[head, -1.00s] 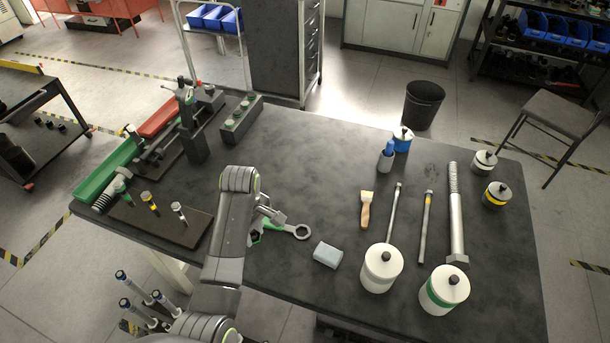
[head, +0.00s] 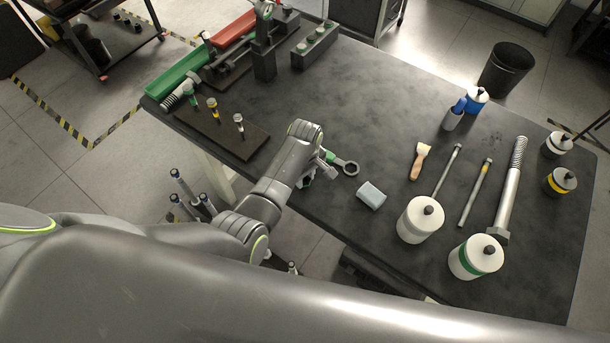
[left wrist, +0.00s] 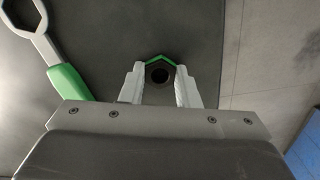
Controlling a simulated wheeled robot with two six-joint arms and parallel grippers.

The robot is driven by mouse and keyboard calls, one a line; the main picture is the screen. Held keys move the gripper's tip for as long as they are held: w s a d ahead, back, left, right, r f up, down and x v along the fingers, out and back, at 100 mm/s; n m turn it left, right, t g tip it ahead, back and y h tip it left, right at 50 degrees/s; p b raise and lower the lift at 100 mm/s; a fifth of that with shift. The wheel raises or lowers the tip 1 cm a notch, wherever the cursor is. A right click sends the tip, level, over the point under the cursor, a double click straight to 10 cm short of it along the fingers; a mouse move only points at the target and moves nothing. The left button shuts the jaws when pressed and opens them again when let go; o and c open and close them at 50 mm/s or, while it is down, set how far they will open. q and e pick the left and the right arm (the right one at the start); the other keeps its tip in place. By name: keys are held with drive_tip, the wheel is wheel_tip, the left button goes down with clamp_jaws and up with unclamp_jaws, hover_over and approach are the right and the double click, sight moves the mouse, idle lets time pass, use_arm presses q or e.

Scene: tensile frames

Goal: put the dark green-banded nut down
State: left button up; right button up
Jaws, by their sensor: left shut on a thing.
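The dark nut with a green band (left wrist: 159,72) sits between the two pale fingers of my left gripper (left wrist: 160,88) in the left wrist view. The gripper is shut on it, and the nut's dark hole faces the camera. In the head view my left gripper (head: 317,181) is at the near edge of the dark table (head: 350,95), with the nut (head: 306,182) partly hidden by it. I cannot tell whether the nut touches the tabletop. My right gripper is not in view.
A ring wrench with a green part (head: 350,168) lies close beside the gripper. A grey block (head: 371,195) is to its right, then a brush (head: 420,161) and white canisters (head: 420,219). A board with upright bolts (head: 222,134) is at left. The table's middle is clear.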

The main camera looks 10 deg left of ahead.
use_arm(q)
drive_tip(key=shift+f, duration=0.15)
drive_tip(key=o, duration=1)
drive_tip(key=shift+r, duration=0.75)
wheel_tip(320, 180, up, 11)
drive_tip(key=shift+f, duration=0.1)
